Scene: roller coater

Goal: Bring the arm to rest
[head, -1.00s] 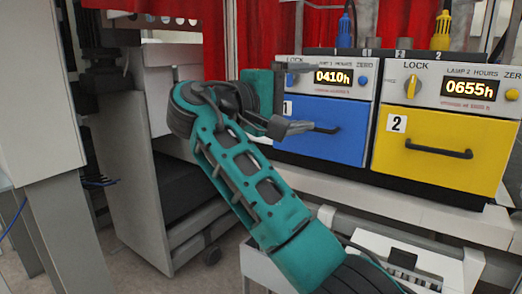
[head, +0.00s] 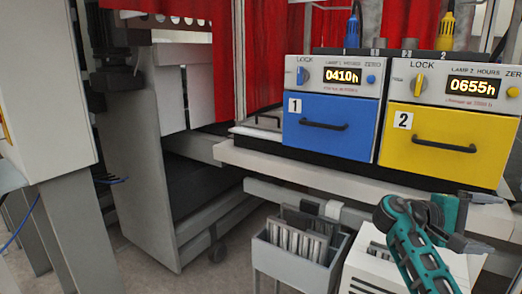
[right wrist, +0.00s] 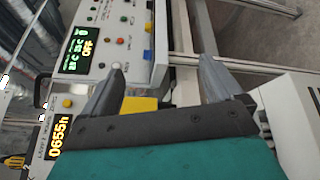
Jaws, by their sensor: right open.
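My right arm is teal and reaches up from the lower right of the head view. Its gripper (head: 470,225) sits in front of the shelf, below the yellow drawer (head: 437,150). In the right wrist view the two grey fingers (right wrist: 163,85) stand wide apart with nothing held between them. The blue drawer unit 1 (head: 325,133) is left of the yellow one, and both are shut. My left gripper is in neither current view.
A grey bin (head: 290,268) with dark slotted plates stands below the shelf edge (head: 300,175). A white box (head: 375,262) is close beside my right arm. A grey cabinet (head: 135,170) stands at left. A control panel (right wrist: 100,45) shows in the wrist view.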

